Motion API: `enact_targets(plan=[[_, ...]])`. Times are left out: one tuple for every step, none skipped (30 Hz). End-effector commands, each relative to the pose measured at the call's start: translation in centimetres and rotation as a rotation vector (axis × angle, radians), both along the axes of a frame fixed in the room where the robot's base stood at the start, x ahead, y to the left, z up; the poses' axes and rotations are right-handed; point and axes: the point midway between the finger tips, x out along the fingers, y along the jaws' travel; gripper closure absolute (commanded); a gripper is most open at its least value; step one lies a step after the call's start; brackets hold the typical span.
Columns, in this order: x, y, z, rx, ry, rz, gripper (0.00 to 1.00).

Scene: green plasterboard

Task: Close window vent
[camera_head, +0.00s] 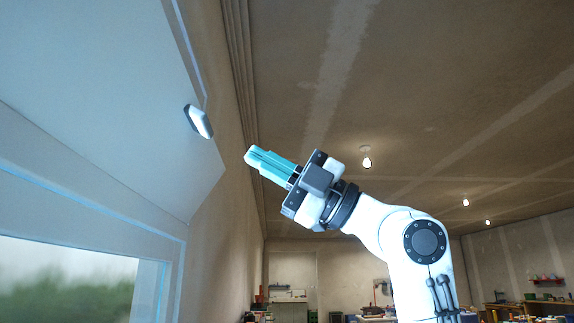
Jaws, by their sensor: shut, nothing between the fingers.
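The pale window vent panel (95,95) fills the upper left and appears tilted out from the white window frame (90,215) below it. A small light handle or latch (198,121) sits near the panel's right edge. My gripper (251,156) is shut and empty, with its teal fingers pointing up and left towards the panel. In the picture it is to the right of and a little below the handle, with a visible gap between them. The panel's far side is hidden.
Glass with blurred greenery (65,280) shows at the lower left. A brown wall (225,190) runs behind the panel's right edge. Ceiling bulbs (366,160) hang further back. Shelves and benches (290,297) stand far off. The space around my gripper looks clear.

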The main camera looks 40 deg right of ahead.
Motion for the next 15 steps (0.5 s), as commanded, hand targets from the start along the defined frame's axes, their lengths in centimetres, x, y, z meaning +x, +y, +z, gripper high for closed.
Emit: enact_targets(plan=[[0.5,0.9,0.9,-0.002,-0.001,0.003,1.00],[0.8,1.3,1.2,-0.001,0.000,0.003,1.00],[1.2,1.8,1.6,-0.002,0.001,0.002,1.00],[1.5,2.2,1.8,-0.002,0.001,0.001,1.00],[1.8,2.6,2.1,-0.001,0.000,0.002,1.00],[2.1,3.0,2.5,-0.001,0.000,0.002,1.00],[2.3,3.3,2.7,-0.001,0.000,0.001,1.00],[2.6,3.6,2.8,-0.001,0.001,0.001,1.00],[2.8,3.9,3.0,-0.001,0.002,0.001,1.00],[3.0,4.1,3.2,0.000,0.001,0.001,1.00],[3.2,4.3,3.3,0.000,0.000,0.000,1.00],[3.3,4.6,3.4,0.000,0.000,0.000,1.00],[3.4,4.7,3.5,0.000,0.000,0.000,1.00],[3.5,4.8,3.6,0.000,0.000,0.000,1.00],[3.6,5.0,3.6,0.000,0.000,0.000,1.00]])
